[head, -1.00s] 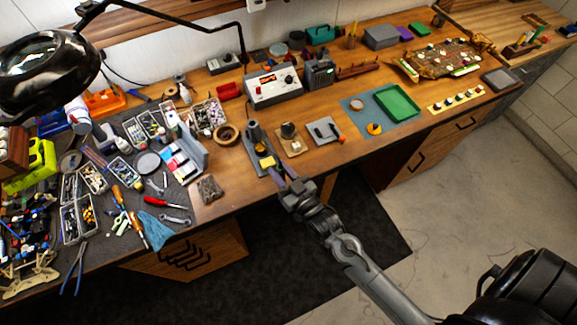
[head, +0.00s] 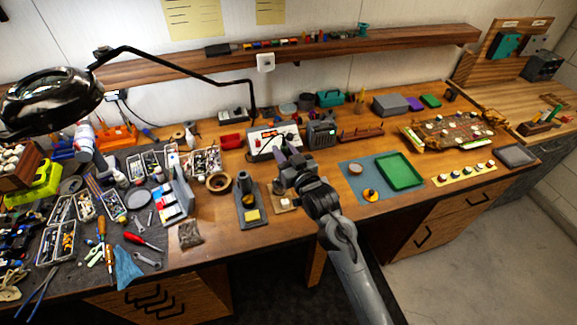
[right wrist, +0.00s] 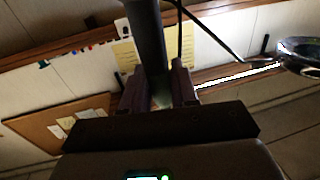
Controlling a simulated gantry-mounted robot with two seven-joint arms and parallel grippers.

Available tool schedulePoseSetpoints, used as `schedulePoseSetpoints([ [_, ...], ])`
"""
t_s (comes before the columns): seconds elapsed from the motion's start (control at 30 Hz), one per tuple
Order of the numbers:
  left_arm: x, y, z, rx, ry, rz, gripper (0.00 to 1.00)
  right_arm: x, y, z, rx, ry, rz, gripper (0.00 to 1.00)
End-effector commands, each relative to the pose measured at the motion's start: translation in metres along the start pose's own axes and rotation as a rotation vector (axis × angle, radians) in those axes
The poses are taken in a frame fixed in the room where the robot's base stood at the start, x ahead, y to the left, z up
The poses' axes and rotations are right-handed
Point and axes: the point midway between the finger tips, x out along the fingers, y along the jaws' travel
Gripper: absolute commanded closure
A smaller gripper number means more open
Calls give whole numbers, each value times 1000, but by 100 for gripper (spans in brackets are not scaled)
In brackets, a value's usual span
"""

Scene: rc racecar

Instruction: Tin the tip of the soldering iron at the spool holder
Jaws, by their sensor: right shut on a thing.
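My right gripper (head: 287,164) is over the bench, in front of the soldering station (head: 262,145). In the right wrist view its two fingers (right wrist: 157,92) are shut on a dark cylindrical handle, which looks like the soldering iron (right wrist: 148,40). The iron's tip cannot be made out. Below the gripper is a small wooden base with a pale part, likely the spool holder (head: 283,203), partly hidden by the gripper. The iron stand (head: 242,187) with its yellow sponge (head: 252,215) is just left of it. My left gripper is not in view.
A magnifier lamp (head: 50,98) hangs at the left, its arm reaching over the bench. A blue mat (head: 350,182) with a green tray (head: 400,172) lies to the right. Tools and parts bins crowd the left. A shelf (head: 180,72) runs along the wall.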

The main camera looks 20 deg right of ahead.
Motion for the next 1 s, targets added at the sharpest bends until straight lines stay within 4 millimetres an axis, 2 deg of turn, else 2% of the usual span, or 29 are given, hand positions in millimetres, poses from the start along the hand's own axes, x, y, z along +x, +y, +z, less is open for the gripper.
schedulePoseSetpoints([
  [0.6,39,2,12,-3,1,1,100,0,0,45,1,1,0,98],
  [1.0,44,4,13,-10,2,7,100,0,0,50,0,1,0,98],
])
